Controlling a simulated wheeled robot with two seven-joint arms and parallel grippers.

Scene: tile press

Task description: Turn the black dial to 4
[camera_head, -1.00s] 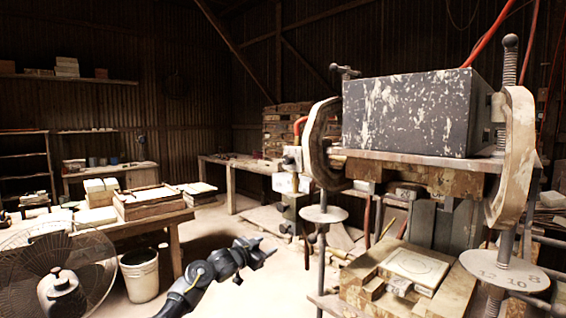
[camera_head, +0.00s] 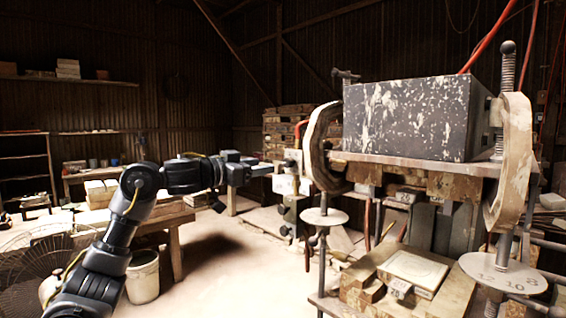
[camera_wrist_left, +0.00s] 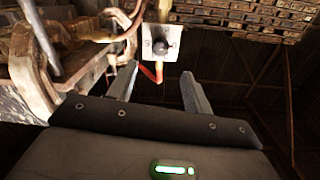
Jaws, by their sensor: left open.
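The black dial (camera_wrist_left: 160,47) is a round dark knob on a white plate (camera_wrist_left: 147,38) in the left wrist view. In that view it lies beyond the fingertips, roughly between their lines. Its number marks are too small to read. My left gripper (camera_wrist_left: 160,68) is open and empty, with both fingers apart and clear of the dial. In the head view the left gripper (camera_head: 262,170) points right toward the white control boxes (camera_head: 284,184) on the press's left side. The dial cannot be made out clearly there. My right gripper is not in view.
The tile press (camera_head: 410,120) with its dark block and curved arms fills the right side. A workbench (camera_head: 175,240), a white bucket (camera_head: 143,275) and a fan (camera_head: 30,270) stand at the left.

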